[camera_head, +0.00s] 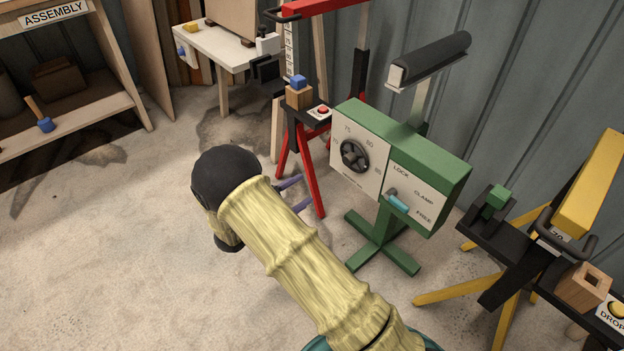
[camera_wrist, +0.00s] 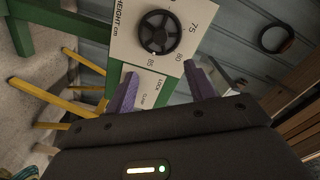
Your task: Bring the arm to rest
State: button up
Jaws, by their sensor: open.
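My arm (camera_head: 295,250), in a pale yellow sleeve with a dark wrist, reaches from the bottom edge over the floor in the head view. My gripper (camera_head: 291,192) is partly hidden behind the wrist; its purple fingers point right, toward the green stand. In the wrist view my gripper (camera_wrist: 160,88) has its two purple fingers apart with nothing held between them. The green stand's box (camera_head: 403,160) has a black dial (camera_head: 355,155) and a lever (camera_head: 397,202) with a light blue handle, sloping toward the word FREE. The dial (camera_wrist: 160,32) also shows beyond the fingertips in the wrist view.
A red stand (camera_head: 311,180) with a small shelf stands behind my gripper. A yellow stand (camera_head: 590,185) is at the right. A white table (camera_head: 225,45) and the ASSEMBLY shelf (camera_head: 65,120) are at the back left. The floor (camera_head: 110,240) at left is clear.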

jog(key=shift+s+a, duration=0.2)
dwell(0.4)
jog(key=w+d+r+n+y+p, duration=0.2)
jog(key=r+n+y, duration=0.3)
jog(key=n+y, duration=0.1)
jog(key=w+d+r+n+y+p, duration=0.2)
jog(key=w+d+r+n+y, duration=0.1)
jog(key=r+n+y, duration=0.25)
jog(key=s+d+r+n+g+y+p, duration=0.1)
jog(key=s+d+r+n+g, duration=0.2)
jog(key=s, duration=0.5)
jog(key=s+d+r+n+g+y+p, duration=0.1)
jog(key=s+d+n+g, duration=0.2)
jog(key=s, duration=0.5)
jog(key=s+d+r+n+g+y+p, duration=0.1)
jog(key=s+d+r+n+g+p, duration=0.15)
jog(key=s+n, duration=0.45)
notch_tip(320, 180, up, 38)
jog(key=s+m+p, duration=0.1)
jog(key=m+p, duration=0.1)
jog(key=p, duration=3.5)
jog(key=shift+d+f, duration=0.25)
jog(key=shift+d, duration=0.05)
